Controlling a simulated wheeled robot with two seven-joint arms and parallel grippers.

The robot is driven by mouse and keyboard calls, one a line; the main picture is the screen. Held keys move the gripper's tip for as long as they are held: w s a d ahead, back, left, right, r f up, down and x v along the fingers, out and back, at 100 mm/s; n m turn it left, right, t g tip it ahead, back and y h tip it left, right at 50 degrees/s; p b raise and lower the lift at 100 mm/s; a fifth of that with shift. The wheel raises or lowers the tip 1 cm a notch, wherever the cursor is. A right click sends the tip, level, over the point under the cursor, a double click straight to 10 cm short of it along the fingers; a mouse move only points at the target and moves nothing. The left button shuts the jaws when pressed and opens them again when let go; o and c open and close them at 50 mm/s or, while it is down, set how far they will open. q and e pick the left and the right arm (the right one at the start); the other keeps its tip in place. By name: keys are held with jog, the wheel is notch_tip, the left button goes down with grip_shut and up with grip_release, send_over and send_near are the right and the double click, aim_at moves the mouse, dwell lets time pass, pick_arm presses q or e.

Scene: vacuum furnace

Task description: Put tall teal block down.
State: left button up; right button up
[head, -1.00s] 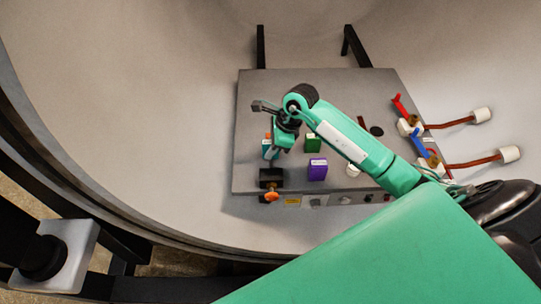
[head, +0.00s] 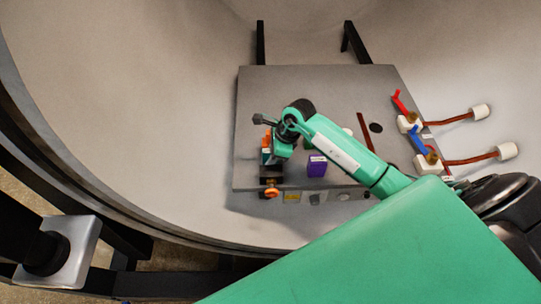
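A small teal block with a white face (head: 266,155) shows at the left of the grey table (head: 345,85). My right gripper (head: 275,156) is right at this block, and its arm reaches in from the right. The wrist hides the fingers, so I cannot tell whether they are open or shut on the block. I also cannot tell whether the block's base touches anything. A dark fixture with an orange knob (head: 271,192) sits just below it at the front edge. My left gripper is not in view.
An orange block (head: 267,139) is just behind the teal one. A purple block (head: 317,167) stands to the right, with a green block mostly hidden under my arm. Red (head: 402,103) and blue (head: 420,140) valve handles line the right edge. The table's back is clear.

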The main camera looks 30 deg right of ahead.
jog(key=shift+r, duration=0.15)
jog(key=b+v, duration=0.2)
jog(key=v, duration=1)
jog(key=shift+b, duration=0.3)
